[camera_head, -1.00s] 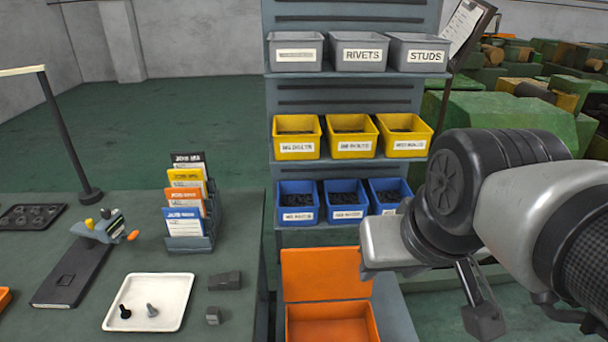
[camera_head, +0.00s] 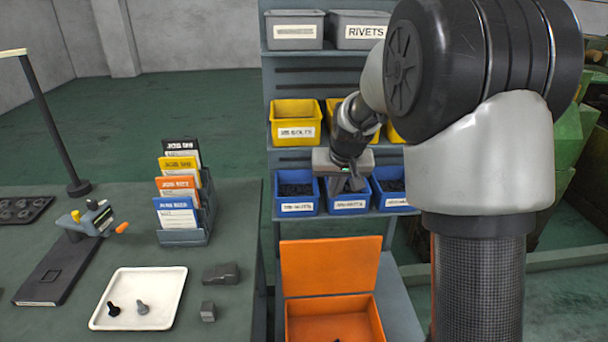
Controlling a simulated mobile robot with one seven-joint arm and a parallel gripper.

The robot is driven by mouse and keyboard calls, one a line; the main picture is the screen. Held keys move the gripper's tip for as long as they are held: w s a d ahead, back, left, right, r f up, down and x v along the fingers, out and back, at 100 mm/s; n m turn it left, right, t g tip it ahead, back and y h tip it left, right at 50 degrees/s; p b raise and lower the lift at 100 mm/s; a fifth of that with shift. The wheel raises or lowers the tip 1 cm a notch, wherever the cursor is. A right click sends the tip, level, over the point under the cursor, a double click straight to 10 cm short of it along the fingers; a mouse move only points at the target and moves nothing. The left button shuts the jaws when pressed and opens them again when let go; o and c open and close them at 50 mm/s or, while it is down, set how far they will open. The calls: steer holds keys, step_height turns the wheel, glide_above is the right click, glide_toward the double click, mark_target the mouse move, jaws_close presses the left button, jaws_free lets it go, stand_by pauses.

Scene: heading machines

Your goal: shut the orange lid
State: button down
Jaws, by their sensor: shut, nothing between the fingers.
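The orange lid (camera_head: 330,266) stands open and upright at the back edge of the orange box (camera_head: 363,304) at the bottom middle. A small dark thing shows inside the box at the picture's bottom edge; the box's front is cut off. My gripper (camera_head: 347,188) is above and behind the lid, in front of the middle blue bin, apart from the lid. It points down, is shut and holds nothing.
Blue bins (camera_head: 297,207) and yellow bins (camera_head: 297,136) fill the shelves behind my gripper. A workbench at left carries a white tray (camera_head: 181,294) with bolts and a card rack (camera_head: 187,238). My arm hides the right side.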

steer(key=s+f+x, duration=0.1)
steer(key=s+x, duration=0.1)
steer(key=x, duration=2.1)
steer(key=shift+s+d+f, duration=0.1)
steer(key=shift+f, duration=0.05)
